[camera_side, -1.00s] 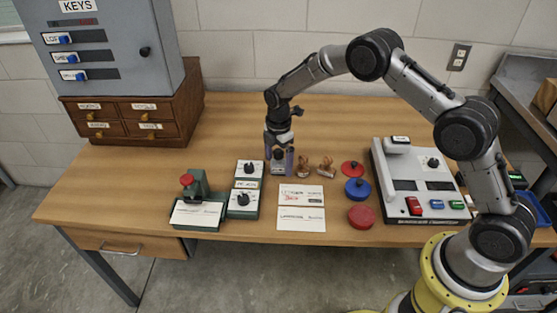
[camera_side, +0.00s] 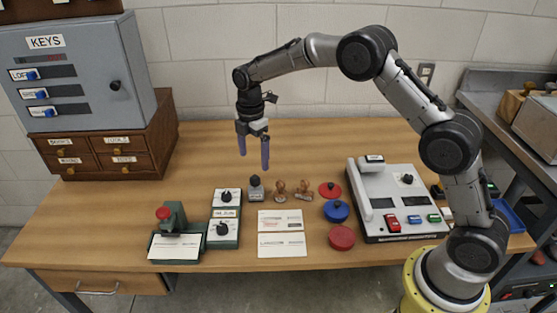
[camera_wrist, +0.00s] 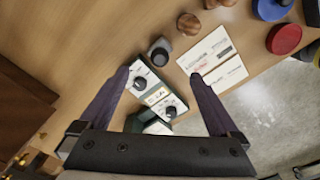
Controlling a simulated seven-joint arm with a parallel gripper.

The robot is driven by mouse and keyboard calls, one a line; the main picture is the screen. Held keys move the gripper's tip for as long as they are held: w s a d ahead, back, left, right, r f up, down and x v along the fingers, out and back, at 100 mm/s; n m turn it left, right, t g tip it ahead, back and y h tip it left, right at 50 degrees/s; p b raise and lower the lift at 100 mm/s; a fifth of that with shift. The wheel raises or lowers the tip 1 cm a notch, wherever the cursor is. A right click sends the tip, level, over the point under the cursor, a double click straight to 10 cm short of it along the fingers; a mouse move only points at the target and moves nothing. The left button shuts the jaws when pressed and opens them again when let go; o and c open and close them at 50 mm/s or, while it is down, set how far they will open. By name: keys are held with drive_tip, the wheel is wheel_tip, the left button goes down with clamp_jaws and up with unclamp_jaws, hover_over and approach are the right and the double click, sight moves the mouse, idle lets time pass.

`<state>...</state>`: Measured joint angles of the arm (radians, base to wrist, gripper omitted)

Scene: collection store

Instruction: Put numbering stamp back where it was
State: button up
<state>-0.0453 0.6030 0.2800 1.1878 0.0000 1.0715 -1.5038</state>
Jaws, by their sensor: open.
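The numbering stamp seems to be the small grey block with a dark knob (camera_side: 256,188). It stands upright on the wooden table, just right of the green two-dial unit (camera_side: 224,219). It also shows in the wrist view (camera_wrist: 159,50), apart from both fingers. My gripper (camera_side: 254,160) is open and empty, above and slightly behind the stamp. In the wrist view my open gripper (camera_wrist: 160,76) has its fingers spread over the dial unit, with nothing between them held.
Two wooden-handled stamps (camera_side: 292,190) stand right of the grey stamp, with red and blue round pads (camera_side: 336,211) beyond. Printed cards (camera_side: 281,232) lie in front. A green press (camera_side: 175,237) is at left, a grey console (camera_side: 398,204) at right. The table's back is clear.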

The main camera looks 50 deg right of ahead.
drive_tip(key=s+d+r+m+t, duration=0.25)
drive_tip(key=s+r+m, duration=0.65)
drive_tip(key=s+r, duration=0.8)
drive_tip(key=s+f+m+t, duration=0.1)
drive_tip(key=s+m+t, duration=0.2)
drive_tip(key=s+m, duration=0.5)
drive_tip(key=s, duration=1.2)
drive_tip(key=shift+m, duration=0.4)
